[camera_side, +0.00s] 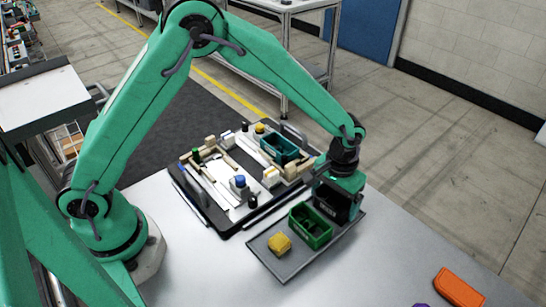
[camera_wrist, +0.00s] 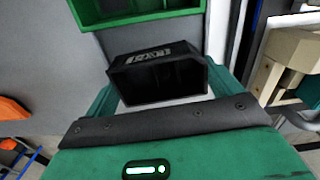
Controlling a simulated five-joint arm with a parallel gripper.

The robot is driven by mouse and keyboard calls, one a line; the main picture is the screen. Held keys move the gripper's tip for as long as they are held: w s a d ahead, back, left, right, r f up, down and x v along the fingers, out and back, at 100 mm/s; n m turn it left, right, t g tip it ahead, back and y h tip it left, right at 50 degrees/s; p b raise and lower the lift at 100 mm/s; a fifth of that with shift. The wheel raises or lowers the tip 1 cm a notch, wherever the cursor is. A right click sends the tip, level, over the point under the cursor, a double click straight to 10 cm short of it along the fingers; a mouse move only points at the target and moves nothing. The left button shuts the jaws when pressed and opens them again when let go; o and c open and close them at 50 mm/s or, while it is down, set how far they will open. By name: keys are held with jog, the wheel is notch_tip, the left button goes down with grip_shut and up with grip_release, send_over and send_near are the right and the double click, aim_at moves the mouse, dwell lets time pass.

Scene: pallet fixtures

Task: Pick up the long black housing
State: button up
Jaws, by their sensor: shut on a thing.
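The long black housing (camera_wrist: 158,80) is between the two green fingers of my gripper (camera_wrist: 160,92) in the wrist view. It has pale lettering on its top face and an open, dark hollow on the near side. The fingers are shut on it, one at each end. In the side view my gripper (camera_side: 342,186) points down over the far right end of a grey tray, with the black housing (camera_side: 336,205) under it. I cannot tell whether the housing touches the tray or is just above it.
The grey tray (camera_side: 284,270) also holds a green bin (camera_side: 324,236) beside the housing and a yellow block (camera_side: 279,243). A black pallet (camera_side: 222,226) with fixtures, blocks and a teal bin (camera_side: 279,148) lies behind. An orange part (camera_side: 460,288) lies at the right; the white table between is clear.

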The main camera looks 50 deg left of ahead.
jog(key=shift+r, duration=0.15)
jog(key=shift+r, duration=0.55)
jog(key=r, duration=0.3)
jog(key=shift+s+d+r, duration=0.1)
jog(key=shift+s+d, duration=0.1)
jog(key=shift+s, duration=0.05)
jog(key=s+d+r, duration=0.6)
jog(key=s, duration=0.3)
jog(key=shift+d+r, duration=0.15)
jog(key=shift+r, duration=0.05)
jog(key=w+a+r, duration=0.2)
jog(key=a, duration=1.7)
jog(key=s+a, duration=0.3)
jog(key=a, duration=0.4)
jog(key=s+a, duration=0.4)
jog(key=a, duration=0.4)
jog(key=shift+s+m, duration=0.25)
jog(key=shift+m, duration=0.15)
